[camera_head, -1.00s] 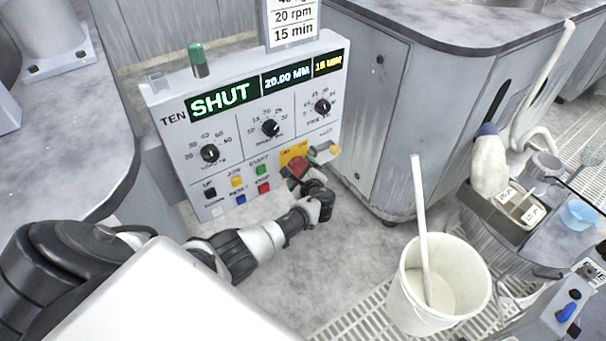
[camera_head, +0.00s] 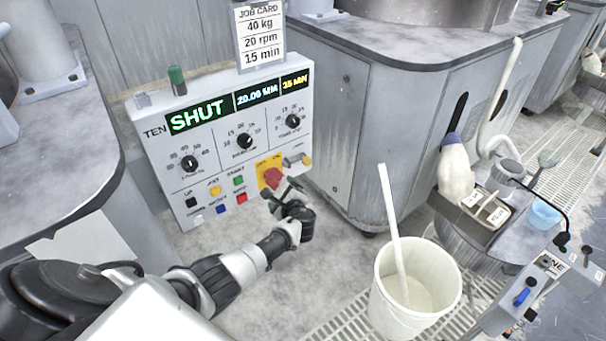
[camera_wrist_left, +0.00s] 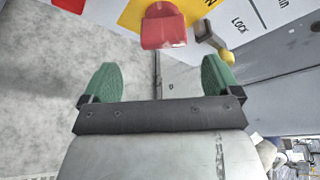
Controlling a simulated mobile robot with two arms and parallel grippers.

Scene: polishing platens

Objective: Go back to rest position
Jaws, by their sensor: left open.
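My left gripper (camera_head: 283,191) is in front of the lower right of a control panel (camera_head: 215,165). In the left wrist view its two green fingertips (camera_wrist_left: 160,80) are wide apart with nothing between them. A red switch handle (camera_wrist_left: 163,25) on a yellow plate (camera_head: 262,166) lies just beyond the fingertips, apart from them. It also shows in the head view (camera_head: 272,178). A small metal lever (camera_wrist_left: 210,36) beside the word LOCK is to its right. The panel display reads SHUT, 20.00 MM and a yellow minutes value. My right gripper is out of view.
A white bucket (camera_head: 388,318) with a stick stands on the floor grating at right. A job card (camera_head: 260,38) stands above the panel. Grey machine cabinets (camera_head: 345,125) flank the panel. A cart with a blue bowl (camera_head: 544,214) is at far right. Bare floor lies below the panel.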

